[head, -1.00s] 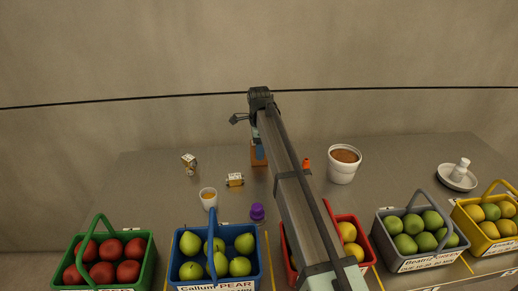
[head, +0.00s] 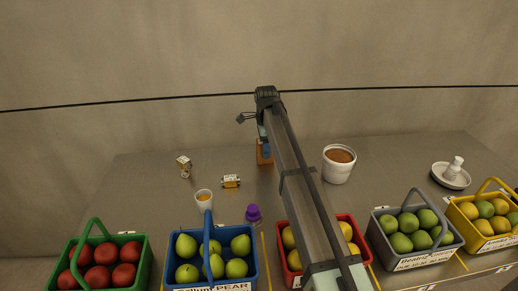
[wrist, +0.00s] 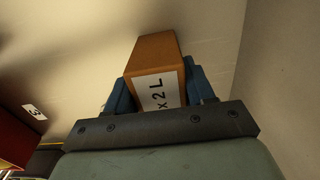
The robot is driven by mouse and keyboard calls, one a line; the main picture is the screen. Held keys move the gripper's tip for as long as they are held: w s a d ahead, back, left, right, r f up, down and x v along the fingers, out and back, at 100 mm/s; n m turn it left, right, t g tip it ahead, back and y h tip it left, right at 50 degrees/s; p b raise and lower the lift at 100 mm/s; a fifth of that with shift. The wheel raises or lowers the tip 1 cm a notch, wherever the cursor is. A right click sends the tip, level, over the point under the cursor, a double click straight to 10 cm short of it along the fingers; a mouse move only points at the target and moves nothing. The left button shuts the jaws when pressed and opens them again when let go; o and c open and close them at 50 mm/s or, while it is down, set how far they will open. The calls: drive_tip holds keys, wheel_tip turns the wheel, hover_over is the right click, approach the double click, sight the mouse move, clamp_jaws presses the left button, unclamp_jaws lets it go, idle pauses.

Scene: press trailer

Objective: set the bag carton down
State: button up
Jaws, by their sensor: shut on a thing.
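The bag carton is a brown box with a white label reading "x 2 L" in the wrist view (wrist: 155,52). My gripper (wrist: 158,88) is shut on it, with a blue finger on each side. In the head view the carton (head: 260,158) shows small and partly hidden behind my arm, at the back middle of the grey table (head: 140,200). My gripper's blue finger (head: 267,149) shows beside it. I cannot tell whether the carton's underside touches the table.
A white tub (head: 337,174) stands right of the carton. A small tin (head: 231,182), a cup (head: 204,205), a purple-capped item (head: 253,214) and another small box (head: 184,167) stand left. Fruit baskets, including a blue one (head: 239,285), line the front. The back left is clear.

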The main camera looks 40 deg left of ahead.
drive_tip(key=shift+w+d, duration=0.35)
drive_tip(key=shift+w, duration=0.25)
drive_tip(key=shift+w+d, duration=0.35)
drive_tip(key=shift+w, duration=0.2)
drive_tip(key=o, duration=1.2)
